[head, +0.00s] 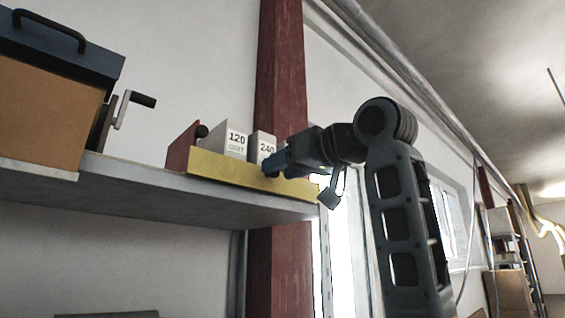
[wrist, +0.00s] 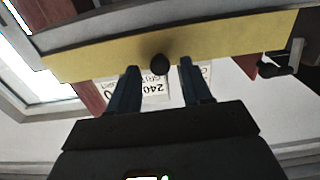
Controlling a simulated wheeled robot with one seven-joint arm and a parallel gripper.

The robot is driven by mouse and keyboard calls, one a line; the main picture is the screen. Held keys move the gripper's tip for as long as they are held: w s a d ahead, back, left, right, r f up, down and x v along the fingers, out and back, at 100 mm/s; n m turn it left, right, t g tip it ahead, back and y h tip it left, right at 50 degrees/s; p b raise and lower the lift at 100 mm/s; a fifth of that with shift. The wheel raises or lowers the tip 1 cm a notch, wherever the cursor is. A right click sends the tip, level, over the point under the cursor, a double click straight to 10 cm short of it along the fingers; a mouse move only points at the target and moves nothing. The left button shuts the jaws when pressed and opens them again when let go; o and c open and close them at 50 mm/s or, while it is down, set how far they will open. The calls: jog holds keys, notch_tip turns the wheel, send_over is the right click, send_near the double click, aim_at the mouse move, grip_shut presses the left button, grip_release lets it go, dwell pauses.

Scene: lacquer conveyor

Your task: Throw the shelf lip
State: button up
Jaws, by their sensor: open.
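The shelf lip (head: 235,175) is a long yellow bar along the front edge of a grey shelf. It also crosses the top of the wrist view (wrist: 220,43). A round black knob (wrist: 160,63) shows at the lip's middle, between the tips of my gripper's two fingers (wrist: 159,66), which stand apart with a gap on each side of it. In the head view my gripper (head: 273,166) is at the right part of the lip and hides the knob there. Whether the fingers touch the lip I cannot tell.
White blocks marked 120 (head: 236,139) and 240 (head: 262,146) stand behind the lip. A red plate (head: 181,150) with a black knob (head: 201,131) is at its left end. A crank box (head: 50,115) stands farther left. A red post (head: 281,70) rises behind.

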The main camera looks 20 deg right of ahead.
jog(key=shift+w+a, duration=0.15)
jog(key=shift+w, duration=0.15)
grip_shut()
dwell(0.3)
